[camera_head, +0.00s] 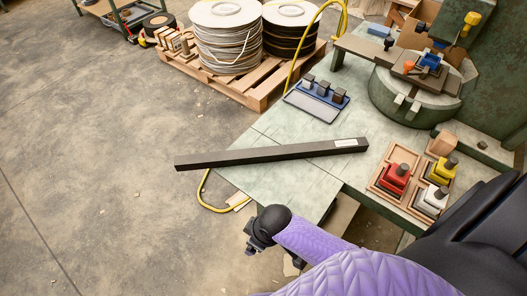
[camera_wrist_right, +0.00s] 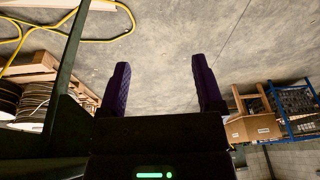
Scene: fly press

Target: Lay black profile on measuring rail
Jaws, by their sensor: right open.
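The black profile (camera_head: 270,153), a long dark bar with a pale label near its right end, lies across the grey-green bench top (camera_head: 285,185). Its left end sticks out past the bench edge over the floor. I cannot make out a measuring rail. My right arm comes in from the lower right, and its gripper (camera_head: 252,246) is off the bench's front corner, below and apart from the profile. In the right wrist view the right gripper (camera_wrist_right: 162,72) has its two purple fingers spread with nothing between them. My left gripper is not in view.
A fly press (camera_head: 415,90) stands at the back right. A blue tray (camera_head: 315,102) with small blocks lies behind the profile. Red (camera_head: 396,174), yellow (camera_head: 441,168) and white (camera_head: 431,200) blocks sit in wooden holders at right. A pallet (camera_head: 250,92) carries cable reels. The floor at left is clear.

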